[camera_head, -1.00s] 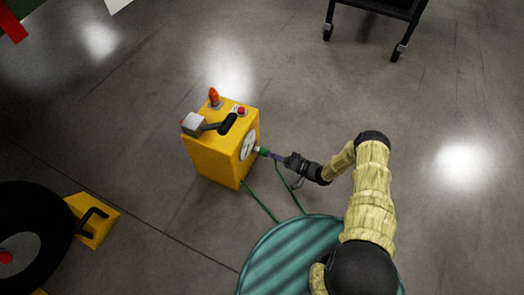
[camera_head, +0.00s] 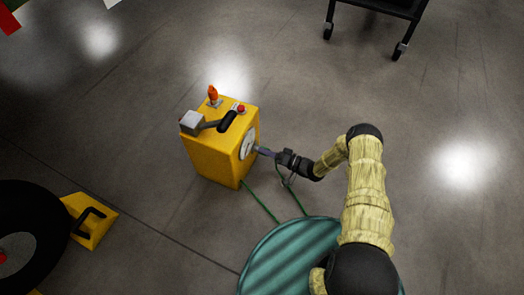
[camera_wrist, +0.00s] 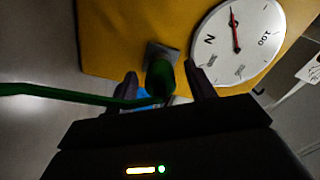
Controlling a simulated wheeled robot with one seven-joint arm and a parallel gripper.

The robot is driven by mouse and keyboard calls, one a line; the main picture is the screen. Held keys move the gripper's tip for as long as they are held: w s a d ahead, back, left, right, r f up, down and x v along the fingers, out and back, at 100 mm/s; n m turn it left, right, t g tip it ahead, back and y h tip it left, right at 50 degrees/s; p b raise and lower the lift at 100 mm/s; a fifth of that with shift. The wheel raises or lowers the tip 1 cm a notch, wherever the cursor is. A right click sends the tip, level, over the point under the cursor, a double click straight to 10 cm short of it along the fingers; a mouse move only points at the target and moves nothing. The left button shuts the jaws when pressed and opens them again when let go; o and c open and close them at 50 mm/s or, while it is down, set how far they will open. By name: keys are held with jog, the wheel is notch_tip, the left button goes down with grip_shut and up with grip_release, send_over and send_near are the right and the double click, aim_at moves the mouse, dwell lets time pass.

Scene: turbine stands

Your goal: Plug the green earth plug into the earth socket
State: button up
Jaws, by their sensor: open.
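The yellow box (camera_head: 212,155) stands on the floor, with a white dial on its right face. In the wrist view, a grey square socket (camera_wrist: 152,50) sits on the yellow face beside the dial (camera_wrist: 237,40). The green earth plug (camera_wrist: 160,76) meets this socket end-on; how deep it sits is hidden by the plug itself. My gripper (camera_wrist: 163,86) is open, one finger on each side of the plug. In the head view my gripper (camera_head: 264,152) is close to the box's right face, and the plug cannot be made out there.
The plug's green cable (camera_head: 262,206) runs down to a round teal striped thing (camera_head: 270,265) by my arm. A black wheel (camera_head: 35,215) with a yellow chock (camera_head: 90,228) is at the left. A black cart (camera_head: 400,48) stands at the top right. Floor between is clear.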

dwell(0.6)
grip_shut()
